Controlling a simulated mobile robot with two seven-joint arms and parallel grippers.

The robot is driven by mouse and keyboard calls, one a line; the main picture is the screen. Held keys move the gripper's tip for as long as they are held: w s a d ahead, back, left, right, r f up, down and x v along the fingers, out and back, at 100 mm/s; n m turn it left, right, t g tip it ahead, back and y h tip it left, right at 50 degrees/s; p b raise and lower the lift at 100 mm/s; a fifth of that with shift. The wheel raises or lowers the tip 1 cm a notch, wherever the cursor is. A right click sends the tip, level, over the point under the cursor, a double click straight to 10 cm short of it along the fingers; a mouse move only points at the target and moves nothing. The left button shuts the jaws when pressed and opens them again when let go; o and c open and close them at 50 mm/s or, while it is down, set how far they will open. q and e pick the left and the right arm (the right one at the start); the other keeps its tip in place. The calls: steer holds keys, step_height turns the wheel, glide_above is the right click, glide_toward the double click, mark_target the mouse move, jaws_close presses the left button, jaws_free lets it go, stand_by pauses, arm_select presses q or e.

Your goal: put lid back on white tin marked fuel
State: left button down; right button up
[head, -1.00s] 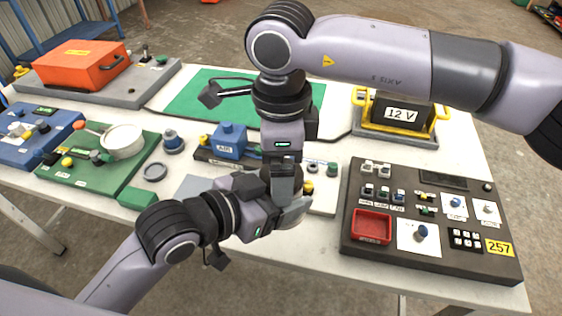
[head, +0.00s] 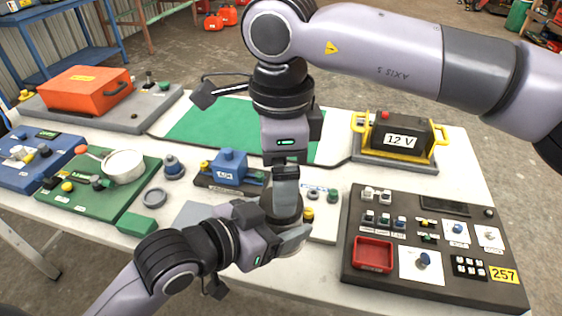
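In the head view my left gripper (head: 284,234) is low over the near middle of the table, its pale fingers at a dark grey round thing (head: 283,210). My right gripper (head: 286,192) points straight down from above, its fingertips at the top of that round thing. The fingers overlap in this view, so I cannot tell how wide either gripper is. No white tin marked fuel can be made out; the two grippers cover the spot. I cannot tell whether the dark round thing is a lid or part of a tin.
A white pan (head: 122,167) sits on a green board (head: 135,190) at the left. A blue AIR unit (head: 229,168) stands just behind the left gripper. A control panel (head: 480,297) with a red tray (head: 373,255) is at right, a 12 V battery (head: 400,128) behind it.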

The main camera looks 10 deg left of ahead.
mark_target(281, 221)
step_height(281, 221, up, 2)
steer(key=n, duration=0.5)
steer(key=shift+n, duration=0.3)
steer(key=n, duration=0.2)
steer(key=r+n, duration=0.1)
steer(key=n, duration=0.1)
steer(key=shift+r, duration=0.15)
steer(key=shift+f, duration=4)
steer(key=c, duration=1.1)
steer(key=m, duration=0.4)
steer(key=shift+m, duration=0.4)
steer(key=m, duration=0.5)
